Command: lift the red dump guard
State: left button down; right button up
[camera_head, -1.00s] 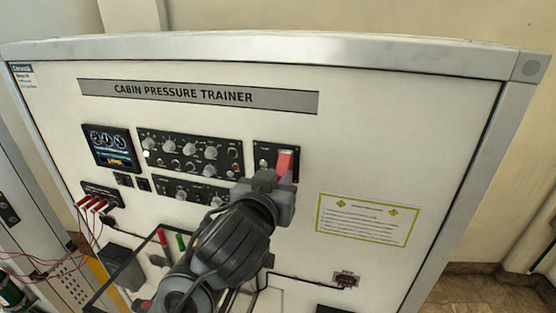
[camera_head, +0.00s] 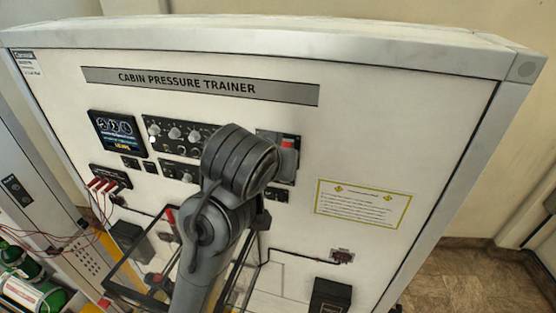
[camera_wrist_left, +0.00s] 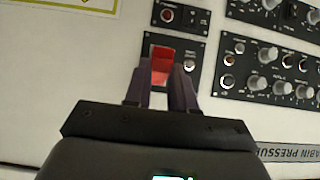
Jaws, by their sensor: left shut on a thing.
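The red dump guard (camera_head: 288,142) is on a small black panel (camera_head: 264,136) right of the knob panels on the trainer's white face. In the head view only a small red part of it shows above a grey part of my gripper. In the left wrist view the guard (camera_wrist_left: 162,68) sits between the two fingers of my left gripper (camera_wrist_left: 162,76), which is shut on it. My left forearm and wrist hide most of the gripper in the head view. I cannot tell how far the guard is tilted. My right gripper is not in view.
Knob panels (camera_head: 167,131) and a display (camera_head: 116,132) are left of the guard. A green-bordered notice (camera_head: 362,203) is at its lower right. A clear-sided box (camera_head: 128,268) and cables are below.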

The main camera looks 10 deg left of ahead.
pick_arm(q)
jog(key=c, duration=1)
grip_release()
jog(key=shift+c, duration=0.2)
